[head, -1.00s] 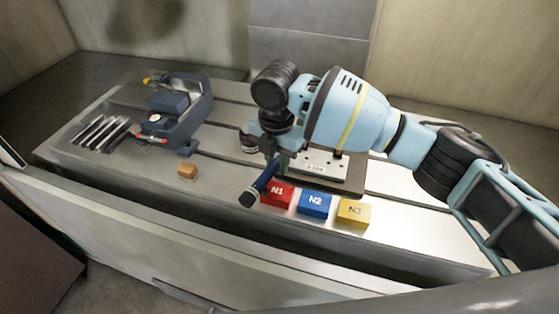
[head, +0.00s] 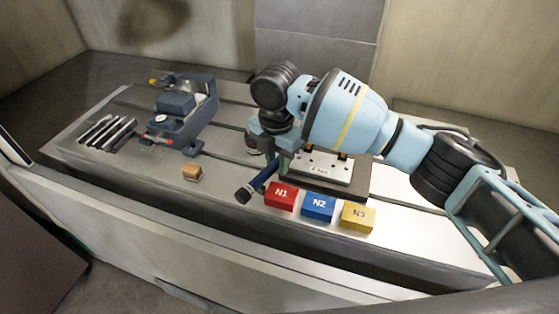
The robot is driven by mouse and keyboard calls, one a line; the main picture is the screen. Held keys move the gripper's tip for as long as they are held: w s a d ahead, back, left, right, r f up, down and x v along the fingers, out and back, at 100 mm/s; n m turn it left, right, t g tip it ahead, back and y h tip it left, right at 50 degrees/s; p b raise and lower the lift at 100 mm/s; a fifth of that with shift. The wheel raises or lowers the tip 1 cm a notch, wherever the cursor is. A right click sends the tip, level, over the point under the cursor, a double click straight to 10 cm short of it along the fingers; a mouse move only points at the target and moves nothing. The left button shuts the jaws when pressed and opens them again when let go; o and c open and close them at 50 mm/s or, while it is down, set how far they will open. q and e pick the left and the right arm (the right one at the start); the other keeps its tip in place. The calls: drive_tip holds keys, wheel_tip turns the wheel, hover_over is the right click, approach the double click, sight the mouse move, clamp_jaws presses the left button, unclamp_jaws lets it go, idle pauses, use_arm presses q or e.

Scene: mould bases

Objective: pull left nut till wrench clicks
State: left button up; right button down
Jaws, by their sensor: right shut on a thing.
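The wrench (head: 258,182) has a blue shaft and a black handle end that points toward the front left of the bench. My right gripper (head: 278,155) is shut on it at its upper part, beside the left edge of the mould base. The mould base (head: 322,168) is a light plate with a small label, on a dark base plate. Bolts or nuts stand along its back edge, partly behind my arm. The left nut is hidden by my right gripper, so I cannot tell how the wrench sits on it. My left gripper is not in view.
Red N1 (head: 280,196), blue N2 (head: 318,207) and yellow N3 (head: 357,217) blocks stand in front of the mould base. An orange-brown block (head: 192,172), a dark vise (head: 180,112) and several metal bars (head: 106,132) lie to the left. The slotted bench between is clear.

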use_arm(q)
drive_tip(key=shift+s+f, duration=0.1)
use_arm(e)
drive_tip(key=shift+w+a+f, duration=0.1)
drive_tip(key=shift+a+f, duration=0.05)
drive_tip(key=shift+a, duration=0.1)
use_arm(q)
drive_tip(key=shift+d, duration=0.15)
use_arm(e)
drive_tip(key=shift+w+a+m, duration=0.15)
drive_tip(key=shift+w+m, duration=0.05)
drive_tip(key=shift+m, duration=0.2)
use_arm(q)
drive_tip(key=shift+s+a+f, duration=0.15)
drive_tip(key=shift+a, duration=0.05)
use_arm(e)
drive_tip(key=shift+w+a+m, duration=0.35)
drive_tip(key=shift+m, duration=0.05)
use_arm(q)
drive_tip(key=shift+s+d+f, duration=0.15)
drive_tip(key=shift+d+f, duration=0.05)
use_arm(e)
drive_tip(key=shift+w+a+m, duration=0.3)
drive_tip(key=shift+w+m, duration=0.1)
idle(0.5)
